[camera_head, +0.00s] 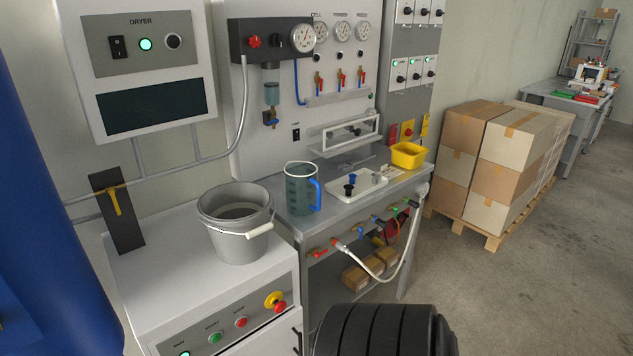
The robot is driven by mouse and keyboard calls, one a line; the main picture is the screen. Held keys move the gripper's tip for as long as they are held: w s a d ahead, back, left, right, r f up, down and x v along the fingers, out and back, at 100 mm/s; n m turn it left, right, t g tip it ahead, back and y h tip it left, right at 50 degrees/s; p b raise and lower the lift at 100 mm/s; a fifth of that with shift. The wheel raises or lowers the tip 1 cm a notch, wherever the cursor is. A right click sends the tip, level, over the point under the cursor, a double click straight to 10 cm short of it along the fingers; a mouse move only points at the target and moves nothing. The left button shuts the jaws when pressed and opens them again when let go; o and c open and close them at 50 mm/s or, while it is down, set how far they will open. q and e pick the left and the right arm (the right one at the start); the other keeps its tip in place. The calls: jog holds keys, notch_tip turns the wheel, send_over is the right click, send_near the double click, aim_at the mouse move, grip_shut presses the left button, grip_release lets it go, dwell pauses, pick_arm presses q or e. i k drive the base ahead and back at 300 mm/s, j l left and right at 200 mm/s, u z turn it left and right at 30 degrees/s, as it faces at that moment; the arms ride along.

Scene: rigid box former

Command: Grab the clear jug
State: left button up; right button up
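The clear jug (299,190) stands upright on the grey metal workbench (374,196), near its left end. It is see-through with a bluish-grey tint, and dark marks show on its side. Its blue handle (316,195) is on the right side of the jug. A grey bucket (238,242) with a wire handle and white grip stands to its left on the white cabinet. Neither of my grippers is in view, and nothing is touching the jug.
A white tray (338,194) with small fittings and a yellow bin (408,155) stand right of the jug. A gauge panel (275,120) rises behind. A white hose (376,281) hangs in front of the bench. Stacked cartons (517,138) sit on a pallet at right, beside open floor.

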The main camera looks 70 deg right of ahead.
aim_at(303, 190)
jog(key=k+z, duration=0.1)
jog(key=z, duration=0.3)
jog(key=k+z, duration=0.1)
jog(key=z, duration=0.35)
jog(key=k+z, duration=0.1)
jog(key=z, duration=1.1)
